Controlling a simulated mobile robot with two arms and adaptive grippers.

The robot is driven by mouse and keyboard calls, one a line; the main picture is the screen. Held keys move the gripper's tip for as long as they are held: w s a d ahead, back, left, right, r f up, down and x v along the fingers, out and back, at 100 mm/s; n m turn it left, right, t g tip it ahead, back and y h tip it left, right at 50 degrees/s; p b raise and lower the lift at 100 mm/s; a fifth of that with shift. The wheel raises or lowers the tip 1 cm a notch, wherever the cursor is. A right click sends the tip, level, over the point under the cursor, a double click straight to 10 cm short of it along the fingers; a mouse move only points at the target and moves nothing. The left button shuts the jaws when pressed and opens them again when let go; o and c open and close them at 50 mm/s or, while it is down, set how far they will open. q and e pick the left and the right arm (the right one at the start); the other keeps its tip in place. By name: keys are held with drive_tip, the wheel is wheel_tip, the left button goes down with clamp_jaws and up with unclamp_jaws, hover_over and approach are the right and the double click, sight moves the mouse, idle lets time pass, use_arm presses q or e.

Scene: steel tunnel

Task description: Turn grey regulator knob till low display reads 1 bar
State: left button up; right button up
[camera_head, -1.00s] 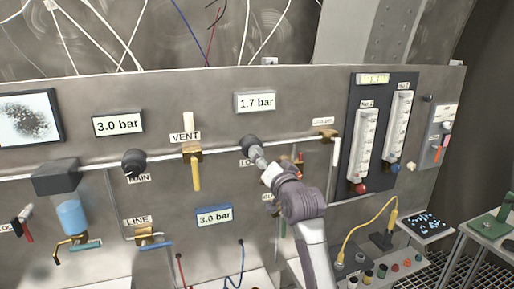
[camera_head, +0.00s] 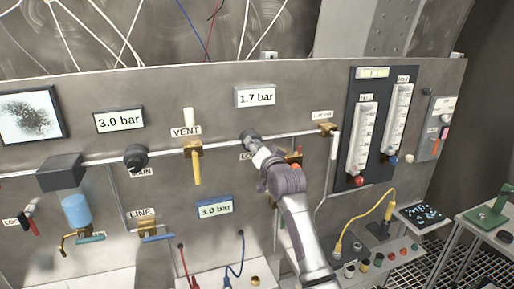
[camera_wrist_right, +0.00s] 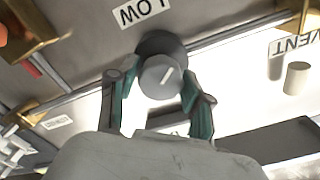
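The grey regulator knob (camera_head: 249,138) sits on the pipe below the low display (camera_head: 256,97), which reads 1.7 bar. My right gripper (camera_head: 262,155) is at the knob. In the right wrist view its teal fingers (camera_wrist_right: 155,88) stand apart on either side of the knob; a gap shows at the left finger, and the right finger is close to the knob, contact unclear. My left gripper is not in view.
To the left are the main knob (camera_head: 135,158), the vent valve (camera_head: 194,158) with its yellow handle, and a 3.0 bar display (camera_head: 119,121). A blue-framed display (camera_head: 215,209) reads 3.0 bar below. Flow meters (camera_head: 361,138) stand to the right.

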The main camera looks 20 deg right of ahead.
drive_tip(key=c, duration=0.6)
drive_tip(key=shift+c, duration=0.2)
drive_tip(key=shift+n, duration=0.4)
drive_tip(key=n, duration=0.3)
drive_tip(key=shift+n, duration=0.4)
drive_tip(key=n, duration=0.5)
drive_tip(key=shift+a, duration=0.1)
drive_tip(key=o, duration=1.2)
drive_tip(key=shift+c, duration=0.2)
